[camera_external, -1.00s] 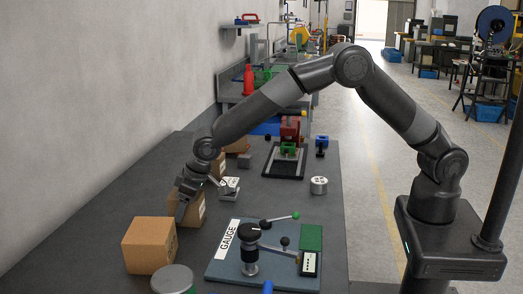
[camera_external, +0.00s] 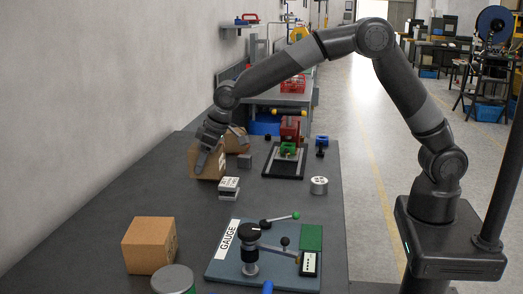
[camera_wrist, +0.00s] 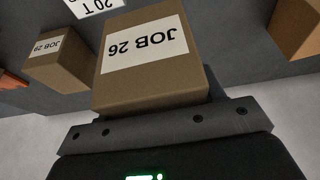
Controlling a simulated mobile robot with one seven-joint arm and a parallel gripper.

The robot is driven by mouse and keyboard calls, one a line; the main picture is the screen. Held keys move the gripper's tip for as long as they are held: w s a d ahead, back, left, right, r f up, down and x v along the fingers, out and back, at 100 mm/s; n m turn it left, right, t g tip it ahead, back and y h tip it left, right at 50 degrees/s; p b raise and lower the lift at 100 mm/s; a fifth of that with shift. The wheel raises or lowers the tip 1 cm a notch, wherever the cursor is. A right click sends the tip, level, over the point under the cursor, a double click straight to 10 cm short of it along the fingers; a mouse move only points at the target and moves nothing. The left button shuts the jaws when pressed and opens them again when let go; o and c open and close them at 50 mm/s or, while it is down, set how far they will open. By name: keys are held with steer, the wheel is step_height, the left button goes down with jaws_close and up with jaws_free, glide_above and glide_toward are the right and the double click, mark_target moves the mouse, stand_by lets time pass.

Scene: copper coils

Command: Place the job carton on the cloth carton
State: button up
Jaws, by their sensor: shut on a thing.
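The job carton (camera_wrist: 150,62), brown with a white label reading JOB 26, is clamped in my gripper (camera_external: 212,150). The wrist view shows it against the dark jaw. In the external view the carton (camera_external: 205,166) is at the far left of the bench, partly covered by the fingers; its height over the bench is unclear. Close by, a smaller-looking labelled carton (camera_wrist: 58,60) shows in the wrist view. A brown carton (camera_external: 237,140) stands just behind my gripper. A larger carton (camera_external: 148,245) stands at the near left. No readable label tells me which is the cloth carton.
A blue gauge plate (camera_external: 225,268) lies at the front, beside a round grey-topped tin (camera_external: 173,280). A labelled metal block (camera_external: 228,188), a small cylinder (camera_external: 319,186) and a dark fixture tray (camera_external: 270,166) are to the right. The wall is close on the left.

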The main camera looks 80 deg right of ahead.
steer(key=shift+s+d+r, duration=0.1)
steer(key=shift+d+r, duration=0.1)
steer(key=shift+r, duration=0.2)
steer(key=a+r, duration=0.9)
steer(key=a, duration=0.5)
glide_above(156, 223)
steer(key=s, duration=0.2)
steer(key=shift+m, duration=0.4)
steer(key=f, duration=0.6)
steer(key=shift+w+d+f, duration=0.15)
steer(key=shift+d+f, duration=0.05)
steer(key=shift+d, duration=0.1)
steer(key=shift+a+f, duration=0.25)
steer(key=shift+f, duration=1.9)
steer(key=shift+f, duration=0.1)
steer(key=o, duration=1.1)
steer(key=shift+f, duration=0.1)
